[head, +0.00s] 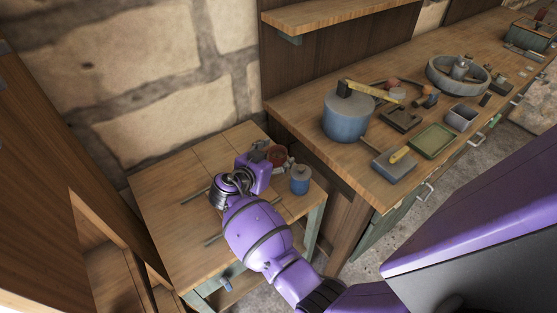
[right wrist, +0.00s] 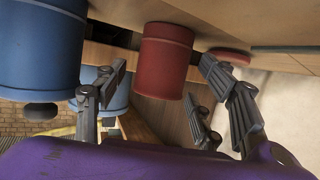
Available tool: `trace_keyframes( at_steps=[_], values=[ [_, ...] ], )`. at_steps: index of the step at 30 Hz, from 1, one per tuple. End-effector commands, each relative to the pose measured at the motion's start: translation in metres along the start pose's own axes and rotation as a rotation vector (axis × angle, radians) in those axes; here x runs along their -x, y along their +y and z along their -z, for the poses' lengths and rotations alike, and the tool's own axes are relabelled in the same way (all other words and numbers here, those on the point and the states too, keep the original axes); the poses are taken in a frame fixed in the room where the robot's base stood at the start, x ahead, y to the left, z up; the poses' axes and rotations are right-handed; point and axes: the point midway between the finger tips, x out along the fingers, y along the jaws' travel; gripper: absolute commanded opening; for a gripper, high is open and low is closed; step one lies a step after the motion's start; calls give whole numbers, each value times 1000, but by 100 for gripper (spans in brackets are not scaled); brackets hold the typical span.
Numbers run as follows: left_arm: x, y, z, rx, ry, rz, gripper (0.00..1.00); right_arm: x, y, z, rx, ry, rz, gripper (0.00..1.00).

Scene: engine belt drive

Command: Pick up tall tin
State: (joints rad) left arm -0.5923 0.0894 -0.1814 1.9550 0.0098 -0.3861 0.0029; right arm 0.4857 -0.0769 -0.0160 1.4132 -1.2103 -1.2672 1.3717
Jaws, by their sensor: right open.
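A red tin (head: 277,154) stands on the small wooden table at the wall, partly hidden by my right gripper in the head view. In the right wrist view the red tin (right wrist: 166,60) is a plain cylinder ahead of the fingers, in the gap between them. My right gripper (head: 262,148) is open and empty; its fingers (right wrist: 170,105) also show in the right wrist view. A blue tin (head: 300,181) with a dark top stands beside the red one, close to the left finger in the right wrist view (right wrist: 40,45). My left gripper is out of view.
Thin rods (head: 195,195) lie on the small table (head: 165,180). The higher workbench to the right holds a large blue drum (head: 346,118) with a hammer (head: 360,90) on it, a green tray (head: 432,141) and a round grey tub (head: 435,78). A red disc (right wrist: 230,56) shows beyond the right finger.

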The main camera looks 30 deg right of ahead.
Motion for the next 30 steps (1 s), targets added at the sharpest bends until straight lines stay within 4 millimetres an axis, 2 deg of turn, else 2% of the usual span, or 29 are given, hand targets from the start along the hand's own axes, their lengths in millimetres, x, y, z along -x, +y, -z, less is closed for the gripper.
trace_keyframes(
  at_steps=[2,13,22,30],
  values=[
    [-1,0,1,0,1,0,32,0,0,0,0,0,0,63],
    [0,0,0,0,0,1,32,0,0,0,0,0,0,17],
    [2,-1,-5,5,-9,4,32,3,-1,6,-3,1,1,17],
    [3,-1,-7,7,-12,5,32,23,-1,52,-6,2,2,17]
  ],
)
